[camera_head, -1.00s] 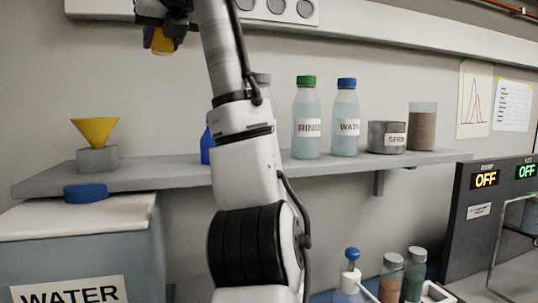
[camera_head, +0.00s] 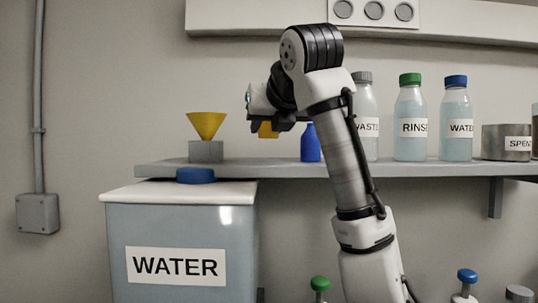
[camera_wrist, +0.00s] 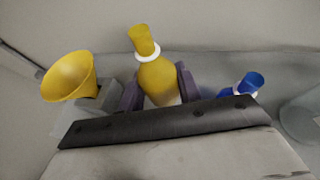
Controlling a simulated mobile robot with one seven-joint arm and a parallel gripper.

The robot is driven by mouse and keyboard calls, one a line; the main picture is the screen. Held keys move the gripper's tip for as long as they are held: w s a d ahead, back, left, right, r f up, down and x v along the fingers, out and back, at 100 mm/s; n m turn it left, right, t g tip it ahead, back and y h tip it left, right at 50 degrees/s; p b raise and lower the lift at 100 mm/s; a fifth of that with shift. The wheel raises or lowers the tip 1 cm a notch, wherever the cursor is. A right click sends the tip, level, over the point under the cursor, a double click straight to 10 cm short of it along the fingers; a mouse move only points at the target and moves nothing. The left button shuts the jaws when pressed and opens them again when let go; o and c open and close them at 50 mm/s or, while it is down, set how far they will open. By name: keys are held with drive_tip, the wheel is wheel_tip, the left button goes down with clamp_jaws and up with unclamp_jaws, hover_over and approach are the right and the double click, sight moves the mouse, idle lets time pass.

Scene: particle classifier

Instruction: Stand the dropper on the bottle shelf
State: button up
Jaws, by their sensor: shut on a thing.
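My gripper (camera_wrist: 158,90) is shut on the yellow dropper (camera_wrist: 158,78), with a dark finger on each side of its body. The dropper has a white collar and a yellow top in the wrist view. In the head view, my gripper (camera_head: 277,117) is above the left part of the grey bottle shelf (camera_head: 270,170). A yellow part of the dropper (camera_head: 268,131) shows below it, apparently above the shelf top. The dropper's lower end is hidden in both views, so I cannot tell whether it touches the shelf.
A yellow funnel (camera_head: 206,124) on a grey block (camera_head: 206,152) stands left of the dropper. A blue bottle (camera_head: 310,146) stands close on its right. Waste (camera_head: 366,105), rinse (camera_head: 410,110) and water (camera_head: 456,110) bottles stand farther right. A water tank (camera_head: 180,235) is below left.

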sight(269, 161)
drive_tip(key=shift+f+b, duration=0.5)
drive_tip(key=shift+f, duration=1.55)
drive_tip(key=shift+f, duration=0.15)
drive_tip(key=o, duration=1)
drive_tip(key=shift+s+r, duration=0.1)
drive_tip(key=shift+r, duration=0.15)
drive_tip(key=v, duration=1.1)
drive_tip(key=shift+s+d, duration=0.2)
drive_tip(key=shift+s, duration=0.2)
